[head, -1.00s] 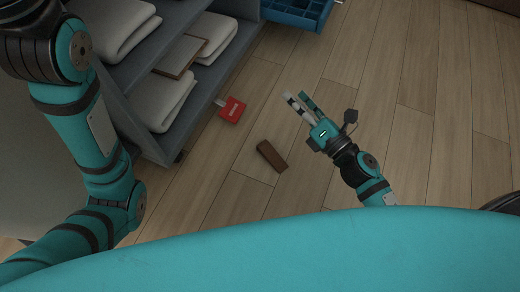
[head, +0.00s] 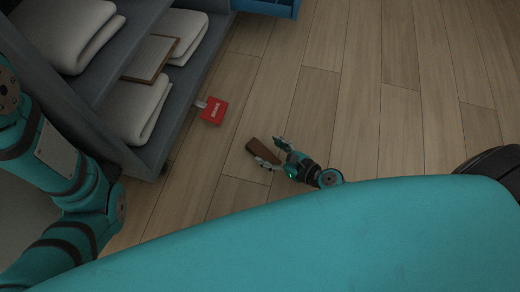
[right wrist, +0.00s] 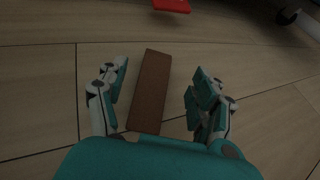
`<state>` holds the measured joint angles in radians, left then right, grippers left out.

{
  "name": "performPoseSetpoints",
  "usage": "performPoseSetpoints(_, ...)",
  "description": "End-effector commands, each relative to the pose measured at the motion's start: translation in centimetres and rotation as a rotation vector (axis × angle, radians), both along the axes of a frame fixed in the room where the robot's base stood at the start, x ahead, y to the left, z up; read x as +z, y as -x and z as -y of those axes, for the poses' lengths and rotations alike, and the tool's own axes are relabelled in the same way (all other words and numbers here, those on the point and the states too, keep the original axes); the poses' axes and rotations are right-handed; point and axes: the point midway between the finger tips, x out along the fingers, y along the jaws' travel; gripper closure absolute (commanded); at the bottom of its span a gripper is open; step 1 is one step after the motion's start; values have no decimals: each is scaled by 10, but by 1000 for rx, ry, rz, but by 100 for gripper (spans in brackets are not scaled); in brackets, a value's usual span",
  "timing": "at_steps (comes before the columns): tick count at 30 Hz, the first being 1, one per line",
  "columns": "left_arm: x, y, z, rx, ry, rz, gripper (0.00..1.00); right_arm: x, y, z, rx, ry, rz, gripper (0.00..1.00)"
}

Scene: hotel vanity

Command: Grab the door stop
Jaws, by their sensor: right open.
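The door stop is a brown wooden wedge (head: 263,151) on the floor, in the middle of the head view. It also shows in the right wrist view (right wrist: 150,92), lying lengthwise between the fingers. My right gripper (head: 269,152) is open with its fingers at the near end of the door stop, one finger on each side. In the right wrist view the right gripper (right wrist: 158,95) has a gap on both sides of the wedge, smaller on the left. My left arm shows at the left of the head view, but its gripper is out of view.
A red tag or sign (head: 213,111) lies on the floor beside the grey shelf unit (head: 157,150), which holds folded white towels (head: 140,108) and a brown board (head: 152,58). A blue crate (head: 270,8) is at the top.

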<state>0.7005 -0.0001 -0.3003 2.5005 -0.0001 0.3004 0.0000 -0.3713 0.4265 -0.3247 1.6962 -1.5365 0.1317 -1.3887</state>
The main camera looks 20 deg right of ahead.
Motion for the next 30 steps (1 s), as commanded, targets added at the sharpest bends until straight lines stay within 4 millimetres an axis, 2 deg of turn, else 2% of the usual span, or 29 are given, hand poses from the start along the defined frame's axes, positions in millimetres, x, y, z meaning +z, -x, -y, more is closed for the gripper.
performPoseSetpoints(7, -1, 0, 0, 0, -1, 0, 60, -8, -16, -10, 1, -2, 0, 33)
performPoseSetpoints(15, -8, 0, 0, 0, -1, 1, 60, -24, -46, -28, 0, -3, -1, 33)
performPoseSetpoints(24, -8, 0, 0, 0, -1, 0, 60, -25, -50, -30, 0, -1, -2, 33)
performPoseSetpoints(30, -8, 0, 0, 0, -1, 0, 60, -25, -50, -30, 0, -1, -2, 58)
